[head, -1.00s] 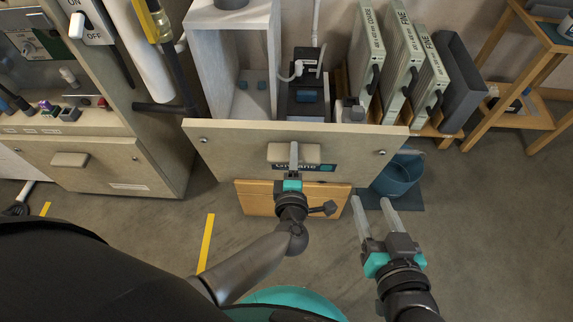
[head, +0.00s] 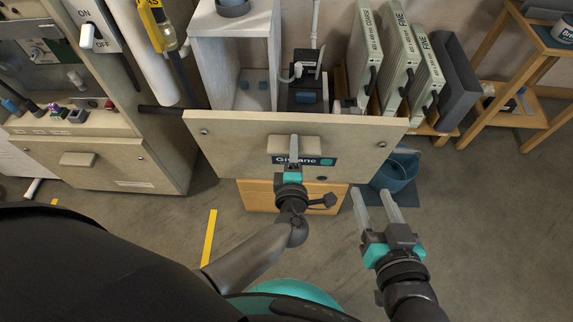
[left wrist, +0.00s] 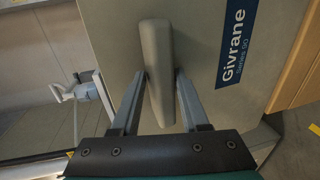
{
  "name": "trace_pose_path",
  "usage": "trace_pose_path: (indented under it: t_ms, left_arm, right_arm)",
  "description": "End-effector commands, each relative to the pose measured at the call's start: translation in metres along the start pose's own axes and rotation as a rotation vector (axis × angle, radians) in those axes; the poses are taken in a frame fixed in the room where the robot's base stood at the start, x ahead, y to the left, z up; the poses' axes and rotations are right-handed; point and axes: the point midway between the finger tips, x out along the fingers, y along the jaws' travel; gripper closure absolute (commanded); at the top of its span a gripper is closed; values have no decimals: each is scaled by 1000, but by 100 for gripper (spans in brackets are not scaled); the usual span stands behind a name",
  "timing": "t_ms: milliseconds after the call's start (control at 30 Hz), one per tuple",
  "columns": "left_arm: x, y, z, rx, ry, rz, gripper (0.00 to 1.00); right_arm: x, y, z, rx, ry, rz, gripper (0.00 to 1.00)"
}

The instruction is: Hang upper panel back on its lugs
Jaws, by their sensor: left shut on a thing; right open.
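The upper panel (head: 235,148) is a beige rectangular plate with a dark label reading "Givrane", a raised handle (head: 308,144) and a round fastener near each side. My left gripper (head: 293,150) is shut on the panel's handle; the left wrist view shows its two fingers on either side of the handle (left wrist: 158,75). The panel is held in front of the open furnace cabinet (head: 232,50), covering its lower part. The lugs cannot be made out. My right gripper (head: 376,200) is open and empty, to the right, below the panel's lower right corner.
Several filters (head: 398,55) stand upright behind the panel at the right. A blue bucket (head: 395,174) sits on a mat at the right. A wooden box (head: 260,196) is below the panel. A control cabinet (head: 110,160) stands at the left, and a wooden shelf (head: 510,115) at the far right.

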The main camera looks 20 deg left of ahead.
Motion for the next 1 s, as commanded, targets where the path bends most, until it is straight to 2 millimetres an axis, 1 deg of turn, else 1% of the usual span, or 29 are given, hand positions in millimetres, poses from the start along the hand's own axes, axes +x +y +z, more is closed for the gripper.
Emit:
trace_pose_path:
  t_ms: [33, 533, 867, 1000]
  left_arm:
    - [-1, 7, 1, -1, -1, 3, 100]
    - [-6, 37, 1, -1, 1, 7, 100]
    - [-6, 38, 0, 0, 1, 9, 100]
    - [-6, 40, -2, 0, 3, 10, 100]
  right_arm:
    - [-2, -1, -5, 0, 0, 0, 44]
    - [-13, -5, -32, 0, 0, 0, 44]
    - [-13, -5, -33, 0, 0, 0, 44]
    - [-11, -4, -28, -2, -10, 2, 44]
